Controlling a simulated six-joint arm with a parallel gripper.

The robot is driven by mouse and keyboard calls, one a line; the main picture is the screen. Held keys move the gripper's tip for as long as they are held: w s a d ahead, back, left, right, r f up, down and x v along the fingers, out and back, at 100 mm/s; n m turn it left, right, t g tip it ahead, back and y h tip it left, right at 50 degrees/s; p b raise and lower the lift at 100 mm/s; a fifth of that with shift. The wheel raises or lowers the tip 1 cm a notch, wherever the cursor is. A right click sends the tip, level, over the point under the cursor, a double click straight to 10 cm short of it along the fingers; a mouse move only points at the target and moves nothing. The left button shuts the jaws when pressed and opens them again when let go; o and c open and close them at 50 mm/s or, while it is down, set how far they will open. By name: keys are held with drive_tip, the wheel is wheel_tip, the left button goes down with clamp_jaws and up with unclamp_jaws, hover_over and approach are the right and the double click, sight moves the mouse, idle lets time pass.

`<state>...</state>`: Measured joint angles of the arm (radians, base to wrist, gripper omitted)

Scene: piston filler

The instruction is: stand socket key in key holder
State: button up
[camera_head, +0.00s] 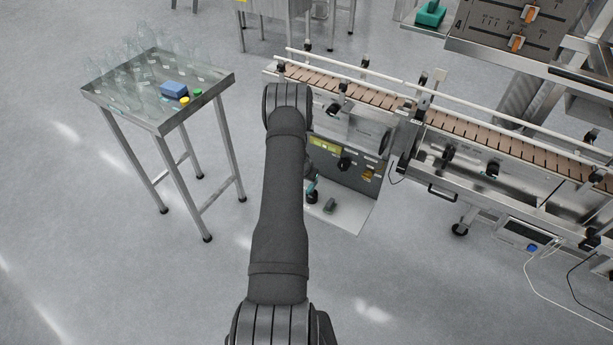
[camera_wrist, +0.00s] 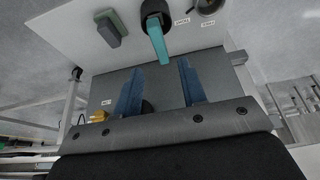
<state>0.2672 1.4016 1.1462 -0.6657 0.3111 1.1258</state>
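A teal bar-shaped piece (camera_wrist: 158,42), which looks like the socket key's handle, rises from a black round part (camera_wrist: 154,14) on a pale panel in the wrist view. I cannot tell whether that black part is the key's socket or a holder. The teal piece also shows in the head view (camera_head: 312,186), just right of my arm. A second dark round fitting (camera_wrist: 206,5) is cut off by the top edge. My gripper (camera_wrist: 159,68) is open, its blue fingers apart. The teal piece's near end lies around the gap between the fingertips, with no visible contact. My arm hides the gripper in the head view.
The conveyor (camera_head: 345,92) stands behind. A side table (camera_head: 208,92) with clear bottles stands left, with open floor between.

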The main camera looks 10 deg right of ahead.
drive_tip(key=v, duration=0.3)
drive_tip(key=shift+f, duration=0.1)
idle(0.3)
drive_tip(key=x, duration=1.2)
drive_tip(key=shift+r, duration=0.85)
drive_tip(key=shift+f, duration=0.1)
